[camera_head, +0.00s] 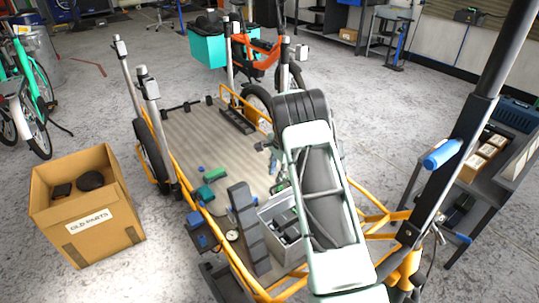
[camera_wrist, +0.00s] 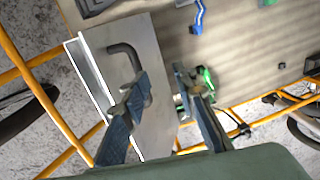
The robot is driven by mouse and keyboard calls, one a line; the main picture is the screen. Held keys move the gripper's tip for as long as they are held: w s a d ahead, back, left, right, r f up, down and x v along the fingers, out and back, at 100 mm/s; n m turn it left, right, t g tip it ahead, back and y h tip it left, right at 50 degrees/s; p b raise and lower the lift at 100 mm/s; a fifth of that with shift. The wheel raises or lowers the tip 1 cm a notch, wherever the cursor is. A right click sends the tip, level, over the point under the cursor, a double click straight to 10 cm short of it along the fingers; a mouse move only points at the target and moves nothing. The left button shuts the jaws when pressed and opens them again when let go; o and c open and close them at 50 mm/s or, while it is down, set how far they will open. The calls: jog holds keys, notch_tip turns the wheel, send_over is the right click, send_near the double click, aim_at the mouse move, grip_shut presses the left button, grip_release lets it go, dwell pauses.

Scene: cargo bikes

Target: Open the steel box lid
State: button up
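The steel box (camera_head: 275,215) stands on the cargo bike's bed in the head view, partly hidden by my arm. In the wrist view its grey lid (camera_wrist: 158,125) fills the left middle, with a bright white edge along its left side. A dark bent handle (camera_wrist: 128,52) sits on the lid. My gripper (camera_wrist: 160,76) is open over the lid, its two fingers well apart. The left finger's tip overlaps the lower end of the handle; whether it touches cannot be told. The right finger is beyond the lid's right side. My arm hides the gripper in the head view.
The box stands on the wooden bed (camera_head: 185,135), inside an orange frame. A dark segmented block (camera_head: 248,230) stands just left of it. Small green and blue items lie nearby. A cardboard box (camera_head: 105,235) is at left; a workbench (camera_head: 495,165) is at right.

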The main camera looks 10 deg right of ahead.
jog(key=w+a+r+p, duration=0.1)
jog(key=w+r+p, duration=0.1)
jog(key=w+r, duration=0.2)
jog(key=shift+w+a+r+p, duration=0.15)
jog(key=shift+a+r+p, duration=0.15)
jog(key=shift+r, duration=0.3)
dwell(0.6)
notch_tip(320, 180, up, 12)
jog(key=s, duration=0.2)
jog(key=shift+d, duration=0.4)
jog(key=shift+f, duration=0.1)
jog(key=shift+c, duration=0.2)
